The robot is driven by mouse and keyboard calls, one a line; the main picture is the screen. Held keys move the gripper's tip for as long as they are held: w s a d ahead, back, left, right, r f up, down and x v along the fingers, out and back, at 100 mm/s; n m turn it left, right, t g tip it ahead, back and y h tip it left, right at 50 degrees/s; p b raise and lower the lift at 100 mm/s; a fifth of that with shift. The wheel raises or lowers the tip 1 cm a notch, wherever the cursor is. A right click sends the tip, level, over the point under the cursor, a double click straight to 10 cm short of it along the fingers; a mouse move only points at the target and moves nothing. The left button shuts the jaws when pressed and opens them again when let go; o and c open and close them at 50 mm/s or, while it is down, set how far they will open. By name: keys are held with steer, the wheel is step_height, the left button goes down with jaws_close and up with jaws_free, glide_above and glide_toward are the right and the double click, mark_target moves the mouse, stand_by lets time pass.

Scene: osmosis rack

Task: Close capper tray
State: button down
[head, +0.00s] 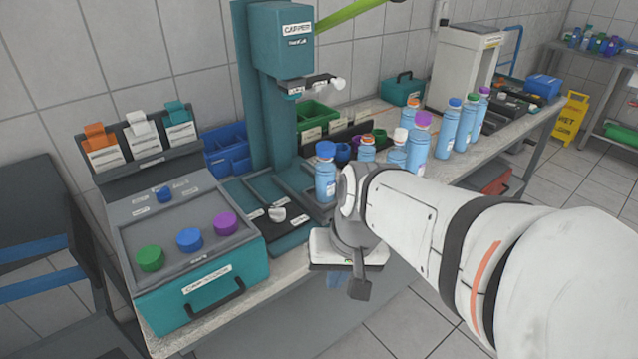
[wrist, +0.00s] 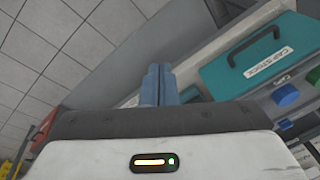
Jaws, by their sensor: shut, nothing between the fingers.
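The teal capper (head: 279,90) stands against the wall, left of centre in the head view. At its foot is a dark, low tray (head: 284,231) with a small white knob (head: 277,214). The tray reaches to the bench's front edge; I cannot tell how far out it is. My gripper (wrist: 159,70) shows in the wrist view with its two bluish fingers together and nothing between them. In the head view my wrist is in front of the bench, right of the tray, and the fingers are mostly hidden.
A teal cap storage box (head: 205,290) with green, blue and purple caps is left of the tray; it also shows in the wrist view (wrist: 262,62). A blue-capped bottle (head: 325,178) stands right of the tray. Several more bottles line the bench to the right.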

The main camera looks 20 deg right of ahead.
steer(key=w+d+f+m+t+y+b, duration=0.2)
steer(key=w+f+m+y+b, duration=0.5)
steer(key=f+m, duration=0.55)
steer(key=w+d+f+m+t+h+b, duration=0.25)
steer(key=d+m+t, duration=0.25)
steer(key=d+m, duration=0.4)
steer(key=w+d+f+m+t+h+b, duration=0.1)
steer(key=w+d+m+t+b, duration=0.25)
steer(key=d+m+t, duration=0.4)
steer(key=w+a+f+g, duration=0.1)
steer(key=w+a+f, duration=0.1)
steer(key=w, duration=1.1)
steer(key=shift+f+g, duration=0.25)
steer(key=shift+g, duration=0.1)
steer(key=shift+y, duration=0.25)
